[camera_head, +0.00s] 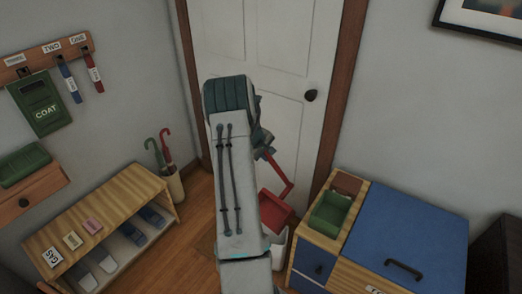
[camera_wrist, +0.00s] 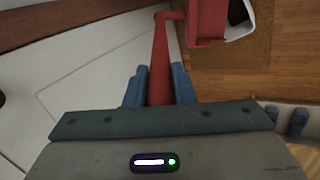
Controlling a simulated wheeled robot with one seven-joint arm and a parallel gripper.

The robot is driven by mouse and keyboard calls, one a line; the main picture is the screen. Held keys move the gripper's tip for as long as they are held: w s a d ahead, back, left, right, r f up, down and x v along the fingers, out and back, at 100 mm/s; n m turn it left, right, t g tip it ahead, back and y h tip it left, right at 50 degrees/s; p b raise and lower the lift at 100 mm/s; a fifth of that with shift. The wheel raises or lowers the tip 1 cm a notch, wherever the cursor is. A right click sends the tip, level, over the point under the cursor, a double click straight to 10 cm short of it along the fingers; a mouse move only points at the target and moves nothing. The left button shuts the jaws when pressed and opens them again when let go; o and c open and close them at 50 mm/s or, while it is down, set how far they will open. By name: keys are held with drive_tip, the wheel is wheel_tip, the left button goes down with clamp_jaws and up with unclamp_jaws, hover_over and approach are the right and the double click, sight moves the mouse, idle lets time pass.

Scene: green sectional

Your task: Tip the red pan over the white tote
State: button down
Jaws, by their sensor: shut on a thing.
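My gripper (camera_wrist: 159,80) is shut on the long red handle of the red pan (camera_wrist: 206,25), with one blue finger on each side. In the head view the pan (camera_head: 276,212) hangs at the lower end of its angled handle, right of my arm. The white tote (camera_head: 280,245) shows just below the pan, partly hidden by the pan and my arm. In the wrist view only a white rim of the tote (camera_wrist: 240,30) shows beside the pan. The pan's contents and exact tilt cannot be made out.
A wooden cabinet with a blue top (camera_head: 410,225) and a green bin (camera_head: 330,213) stands close right of the tote. A white door (camera_head: 285,60) is behind my arm. A shoe bench (camera_head: 105,225) and an umbrella stand (camera_head: 174,184) are at left. Some floor between is clear.

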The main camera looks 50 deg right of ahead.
drive_tip(key=s+d+y+p, duration=0.1)
drive_tip(key=d+p, duration=0.3)
drive_tip(key=d, duration=0.5)
drive_tip(key=shift+d+r+y, duration=0.4)
drive_tip(key=shift+y, duration=0.2)
drive_tip(key=shift+r+p, duration=0.1)
drive_tip(key=shift+p, duration=0.2)
wheel_tip(320, 180, up, 4)
drive_tip(key=shift+s+f, duration=0.1)
drive_tip(key=shift+a, duration=0.1)
